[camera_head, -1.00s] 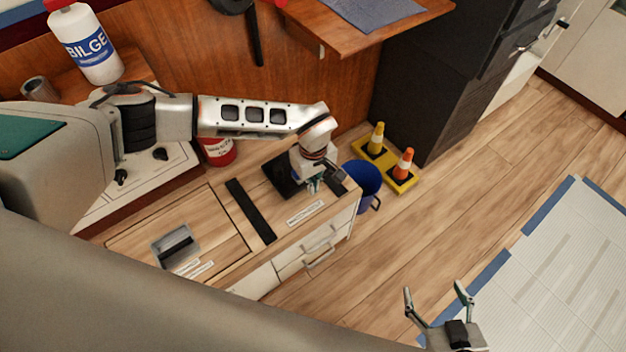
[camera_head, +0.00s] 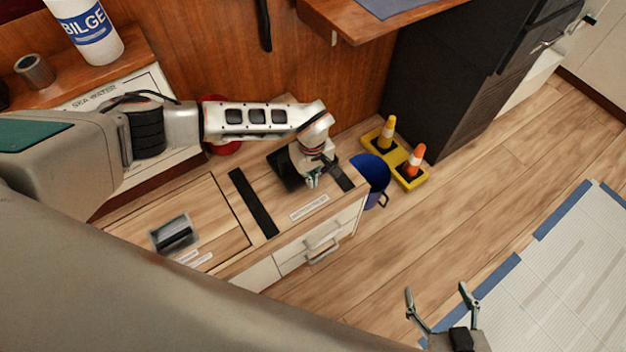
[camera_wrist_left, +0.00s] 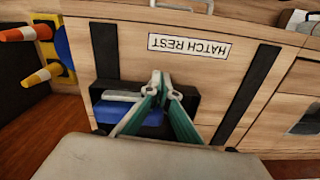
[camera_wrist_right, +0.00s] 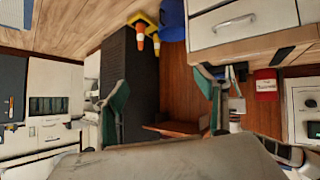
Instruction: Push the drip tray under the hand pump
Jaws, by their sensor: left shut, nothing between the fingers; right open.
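A black tray-like piece (camera_head: 283,169), which I take for the drip tray, lies on the wooden counter, partly hidden by my left arm. In the left wrist view it looks like a dark open tray (camera_wrist_left: 101,96) with something blue and grey in it. My left gripper (camera_head: 313,181) is shut and empty, pointing down at the tray's edge; its fingertips (camera_wrist_left: 160,78) show in front of the tray. I cannot tell whether they touch it. I cannot make out a hand pump; my arm may hide it. My right gripper (camera_head: 440,294) is open and empty above the floor.
The counter has black strips (camera_head: 254,203), a "HATCH REST" label (camera_wrist_left: 189,46) and a recessed latch (camera_head: 174,234). A blue bucket (camera_head: 371,178) and cones on a yellow base (camera_head: 412,180) stand beyond its right end. A red container (camera_head: 222,148) is behind my left arm.

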